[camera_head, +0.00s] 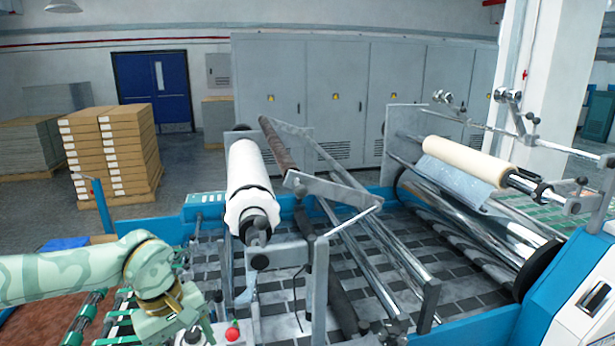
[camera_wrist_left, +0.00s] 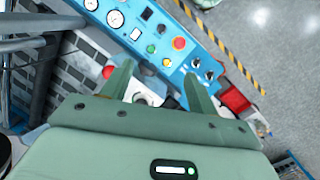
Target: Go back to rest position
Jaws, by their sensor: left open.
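My left arm (camera_head: 85,272) reaches in from the left in the head view, its wrist bent downward at the lower left, beside the laminating machine. The fingertips cannot be made out there. In the left wrist view my left gripper (camera_wrist_left: 158,84) has its two fingers apart with nothing held between them. Beyond the fingers is a blue control panel (camera_wrist_left: 157,29) with gauges, knobs and a red button (camera_wrist_left: 179,43). How far the fingertips are from the panel is unclear. My right gripper is not in view.
A white roll (camera_head: 248,180) sits mid-machine and a cream roll (camera_head: 468,160) at right. Metal bars and rollers (camera_head: 375,245) fill the middle. A red button (camera_head: 232,334) is close to my left wrist. Stacked boxes (camera_head: 108,150) stand behind at left, with open floor around.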

